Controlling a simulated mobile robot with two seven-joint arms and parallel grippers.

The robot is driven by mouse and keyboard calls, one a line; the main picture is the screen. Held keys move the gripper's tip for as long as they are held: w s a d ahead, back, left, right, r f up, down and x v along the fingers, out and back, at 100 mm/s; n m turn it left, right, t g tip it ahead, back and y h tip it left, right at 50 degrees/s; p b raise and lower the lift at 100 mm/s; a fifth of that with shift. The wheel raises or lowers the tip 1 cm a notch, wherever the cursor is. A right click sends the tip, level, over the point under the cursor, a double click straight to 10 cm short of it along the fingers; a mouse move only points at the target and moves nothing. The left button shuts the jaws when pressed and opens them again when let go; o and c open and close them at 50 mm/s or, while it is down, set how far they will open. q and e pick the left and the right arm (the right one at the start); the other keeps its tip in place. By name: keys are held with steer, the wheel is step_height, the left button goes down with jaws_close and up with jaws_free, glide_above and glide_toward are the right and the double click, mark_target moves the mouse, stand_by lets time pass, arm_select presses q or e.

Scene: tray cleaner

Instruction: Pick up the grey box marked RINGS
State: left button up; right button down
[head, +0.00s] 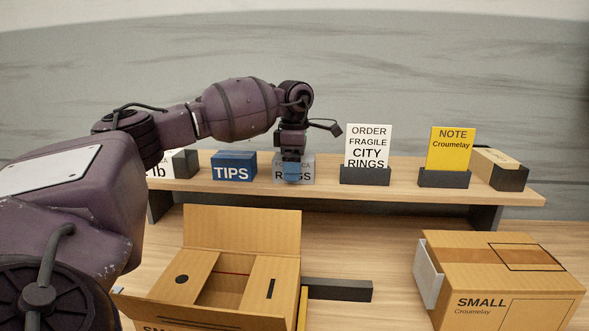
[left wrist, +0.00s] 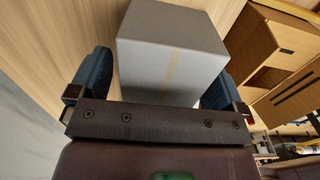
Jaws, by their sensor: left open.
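The grey box marked RINGS (head: 306,175) stands on the wooden shelf, between the blue TIPS box and the ORDER card. My left gripper (head: 292,172) is in front of it in the head view and hides part of its label. In the left wrist view the grey box (left wrist: 172,50) lies between the two blue fingers of my left gripper (left wrist: 154,82). The fingers are apart, one on each side of the box. I cannot tell whether either finger touches it. My right gripper is not in view.
On the shelf (head: 420,190) the blue TIPS box (head: 233,166) stands left, the ORDER card (head: 368,147) and yellow NOTE card (head: 450,149) right. Below are an open cardboard box (head: 242,228) and a closed SMALL box (head: 510,282). A dark bar (head: 338,290) lies between them.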

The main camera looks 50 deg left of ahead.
arm_select(q)
steer(key=shift+c, duration=0.2)
steer(key=c, duration=0.9)
steer(key=shift+c, duration=1)
steer(key=shift+r, duration=0.15)
